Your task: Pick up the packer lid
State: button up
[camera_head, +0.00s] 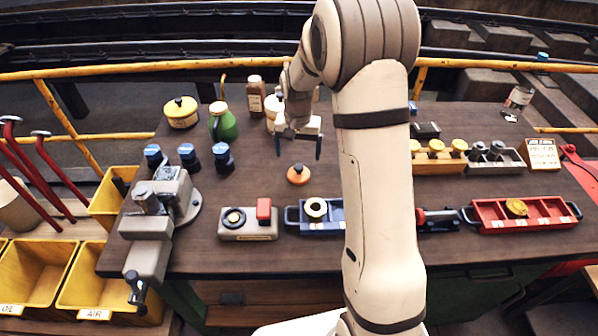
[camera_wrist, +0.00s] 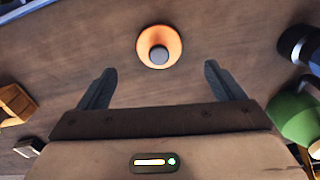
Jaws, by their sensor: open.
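An orange round lid with a dark knob (camera_head: 298,174), which I take for the packer lid, lies on the brown workbench (camera_head: 260,185). In the wrist view the lid (camera_wrist: 159,47) sits knob toward the camera, ahead of and between the fingers. My gripper (camera_head: 298,150) is open and empty above the bench, a little behind the lid in the head view. In the wrist view the two fingers of my gripper (camera_wrist: 158,88) are spread wider than the lid and do not touch it.
A green bottle (camera_head: 222,122) stands left of the gripper. Several dark-blue-capped items (camera_head: 187,155) stand left of the lid. A grey box with a red block (camera_head: 248,222) and a blue tray (camera_head: 322,228) lie in front. A vise (camera_head: 155,215) is at left. Bench around the lid is clear.

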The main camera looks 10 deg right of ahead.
aim_at(299, 167)
notch_tip(299, 167, down, 8)
jog(key=shift+w+d+r+p, duration=0.1)
jog(key=shift+w+p, duration=0.05)
jog(key=shift+p, duration=1.05)
jog(key=c, duration=1)
